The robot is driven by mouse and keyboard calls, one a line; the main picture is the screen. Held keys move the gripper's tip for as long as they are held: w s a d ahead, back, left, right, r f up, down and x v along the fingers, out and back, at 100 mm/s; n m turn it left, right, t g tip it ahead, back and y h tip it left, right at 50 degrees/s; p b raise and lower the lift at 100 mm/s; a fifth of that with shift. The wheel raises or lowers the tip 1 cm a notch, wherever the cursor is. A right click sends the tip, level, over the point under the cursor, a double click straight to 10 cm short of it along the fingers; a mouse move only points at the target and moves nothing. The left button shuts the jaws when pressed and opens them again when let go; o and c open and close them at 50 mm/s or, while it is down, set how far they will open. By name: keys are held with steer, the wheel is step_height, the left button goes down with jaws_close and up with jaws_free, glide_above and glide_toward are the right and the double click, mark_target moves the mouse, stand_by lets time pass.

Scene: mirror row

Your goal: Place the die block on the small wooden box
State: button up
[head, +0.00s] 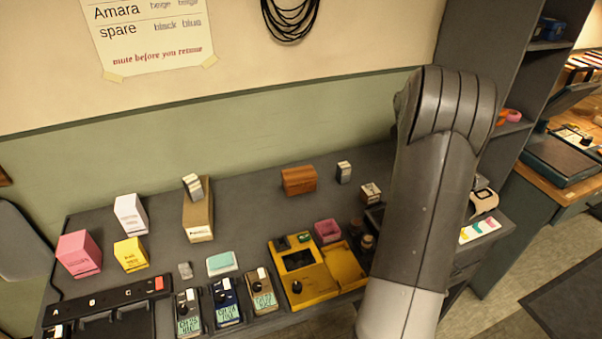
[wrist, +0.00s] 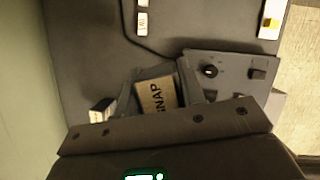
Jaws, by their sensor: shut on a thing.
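In the wrist view my gripper (wrist: 158,88) is shut on a small block with a tan face and dark lettering that reads like "SNAP". I take it as the die block (wrist: 156,98). The dark fingers lie on its left and right sides. In the head view my arm hides the gripper, and I cannot make out the held block for certain. The small wooden box (head: 298,181), brown with visible grain, stands at the back of the grey table, left of my arm, with nothing on its top. It is not seen in the wrist view.
Near the wooden box are a grey-and-white block (head: 343,172), a small printed block (head: 371,192) and a tan box (head: 198,220) with a striped block (head: 193,187) on it.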

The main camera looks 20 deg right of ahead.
steer(key=w+a+r+n+t, duration=0.1)
steer(key=w+a+n, duration=0.15)
steer(key=a, duration=0.45)
steer(key=w+a+r+n+y, duration=0.1)
steer(key=w+a+r, duration=0.1)
steer(key=w+a, duration=0.3)
steer(key=w+a+r+n+t, duration=0.1)
steer(key=w+a+n, duration=0.15)
steer(key=a, duration=0.55)
glide_above(302, 168)
steer(key=s+a, duration=0.1)
steer(key=f, duration=0.6)
steer(key=shift+s+f, duration=0.2)
steer(key=shift+f, duration=0.2)
steer(key=shift+a+f, duration=0.15)
steer(key=shift+f, duration=1.9)
steer(key=shift+f, duration=0.15)
steer(key=o, duration=1.1)
